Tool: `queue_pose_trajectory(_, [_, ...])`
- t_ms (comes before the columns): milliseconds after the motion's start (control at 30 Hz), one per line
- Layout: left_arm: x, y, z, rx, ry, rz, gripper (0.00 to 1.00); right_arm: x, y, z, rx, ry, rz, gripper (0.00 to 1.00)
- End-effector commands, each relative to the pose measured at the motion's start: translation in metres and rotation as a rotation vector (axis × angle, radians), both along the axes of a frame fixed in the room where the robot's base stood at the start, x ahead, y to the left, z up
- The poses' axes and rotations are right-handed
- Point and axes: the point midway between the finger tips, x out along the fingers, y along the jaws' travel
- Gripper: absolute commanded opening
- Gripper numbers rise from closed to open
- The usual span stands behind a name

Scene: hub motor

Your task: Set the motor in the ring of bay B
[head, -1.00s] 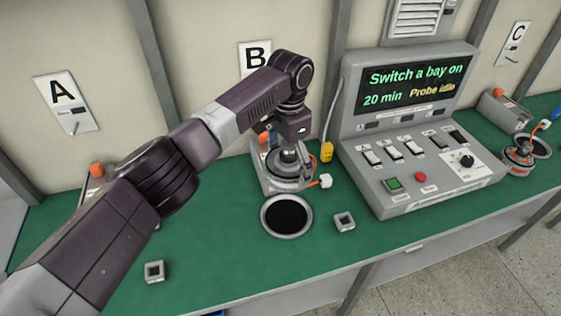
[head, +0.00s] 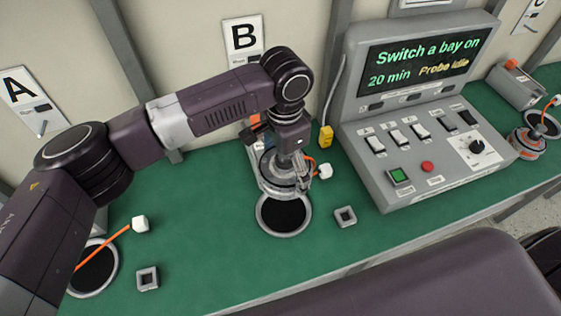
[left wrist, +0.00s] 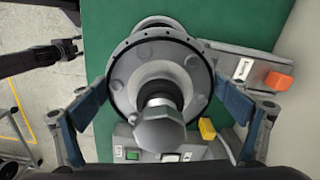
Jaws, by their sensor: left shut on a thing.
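My left gripper (head: 290,158) points down and is shut on the motor (head: 284,184), a grey round hub with a flange. In the left wrist view, the gripper (left wrist: 164,88) has its blue fingers on both sides of the motor (left wrist: 130,62), whose shaft and hex end face the camera. In the head view the motor overlaps the back edge of bay B's grey ring (head: 284,232) with its black centre; its height above it is unclear. A white plug (head: 324,171) hangs on an orange lead beside the motor. A dark gripper-like part, possibly my right gripper (left wrist: 68,48), shows in the left wrist view.
The control console (head: 420,150) stands to the right of bay B. A small square grey holder (head: 345,216) sits right of the ring; another (head: 147,279) lies front left. Bay A's ring (head: 112,262) is at left. A motor (head: 527,143) stands at bay C.

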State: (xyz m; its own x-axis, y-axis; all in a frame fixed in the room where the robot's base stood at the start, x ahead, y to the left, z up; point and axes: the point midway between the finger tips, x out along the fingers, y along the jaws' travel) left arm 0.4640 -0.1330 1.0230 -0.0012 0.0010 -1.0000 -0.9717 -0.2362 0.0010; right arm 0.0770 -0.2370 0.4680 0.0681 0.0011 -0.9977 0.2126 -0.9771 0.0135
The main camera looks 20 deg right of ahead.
Motion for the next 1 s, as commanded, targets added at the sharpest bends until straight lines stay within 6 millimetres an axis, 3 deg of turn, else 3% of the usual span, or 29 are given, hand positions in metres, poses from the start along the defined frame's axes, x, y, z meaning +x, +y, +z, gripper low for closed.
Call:
queue_pose_trajectory(300, [0.001, 0.000, -0.004, -0.002, -0.006, -0.230, 0.34, 0.016, 0.008, -0.043, 0.011, -0.025, 0.000, 0.40])
queue_pose_trajectory(367, [0.000, 0.000, -0.006, -0.002, -0.002, -0.251, 0.34, 0.016, 0.008, -0.043, 0.011, -0.025, 0.000, 0.40])
queue_pose_trajectory(1000, [-0.001, 0.000, -0.085, -0.003, 0.000, -0.246, 0.34, 0.015, 0.001, -0.067, 0.002, -0.023, 0.002, 0.40])
